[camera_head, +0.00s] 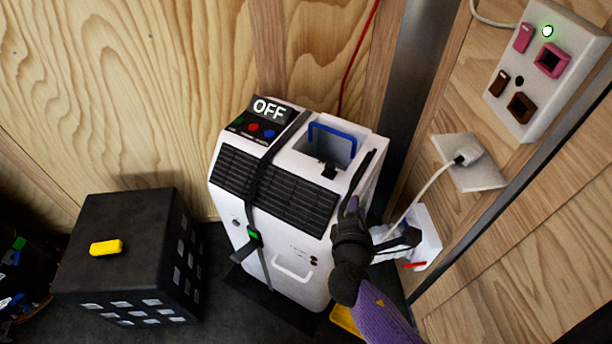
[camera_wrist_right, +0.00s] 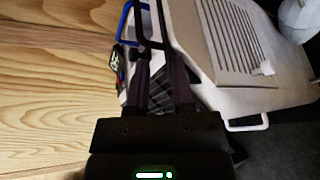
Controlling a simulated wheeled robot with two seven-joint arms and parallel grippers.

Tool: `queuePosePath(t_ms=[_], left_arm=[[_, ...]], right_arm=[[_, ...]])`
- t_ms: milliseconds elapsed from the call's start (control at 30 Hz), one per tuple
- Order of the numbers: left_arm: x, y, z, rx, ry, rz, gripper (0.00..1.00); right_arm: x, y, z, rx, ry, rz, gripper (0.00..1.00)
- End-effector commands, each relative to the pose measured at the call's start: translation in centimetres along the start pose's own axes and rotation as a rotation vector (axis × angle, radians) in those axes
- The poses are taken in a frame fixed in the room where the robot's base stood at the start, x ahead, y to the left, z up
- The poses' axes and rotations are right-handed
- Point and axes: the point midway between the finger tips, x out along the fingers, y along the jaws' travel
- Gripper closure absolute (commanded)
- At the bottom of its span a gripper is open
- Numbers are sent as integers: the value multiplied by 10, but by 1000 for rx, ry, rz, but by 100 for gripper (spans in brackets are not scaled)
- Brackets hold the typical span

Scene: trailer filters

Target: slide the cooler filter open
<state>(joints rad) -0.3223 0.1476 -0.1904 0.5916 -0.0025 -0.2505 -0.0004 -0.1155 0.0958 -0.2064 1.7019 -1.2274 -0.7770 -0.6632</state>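The white cooler (camera_head: 285,232) stands against the wooden wall and its display reads OFF. Dark slatted grilles (camera_head: 290,196) cover its front, crossed by a black strap. I cannot tell for sure which part is the filter; a pale slatted panel (camera_wrist_right: 240,40) shows on its side in the right wrist view. A long black bar (camera_head: 362,172) runs along the top right edge. My right gripper (camera_head: 378,222) is at the cooler's right side, below that bar. Its fingers (camera_wrist_right: 162,65) look apart, with a black loop just beyond their tips; contact is unclear. My left gripper is out of view.
A blue handle (camera_head: 332,132) stands over the cooler's top opening. A black box (camera_head: 130,230) with a yellow piece stands left. A white cable runs from the wall socket (camera_head: 470,160) down past my gripper. A switch panel (camera_head: 548,70) is at upper right.

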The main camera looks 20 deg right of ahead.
Motion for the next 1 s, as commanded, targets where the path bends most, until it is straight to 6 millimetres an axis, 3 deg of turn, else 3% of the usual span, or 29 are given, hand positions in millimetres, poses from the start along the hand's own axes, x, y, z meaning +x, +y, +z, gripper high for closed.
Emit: queuePosePath(t_ms=[100,400,600,1000], left_arm=[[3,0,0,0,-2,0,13],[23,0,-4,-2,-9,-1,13],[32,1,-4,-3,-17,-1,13],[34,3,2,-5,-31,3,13]], right_arm=[[3,18,10,-28,-50,51,71],[62,19,12,-30,-50,52,71],[90,21,13,-29,-49,50,71],[99,24,15,-27,-48,50,71]])
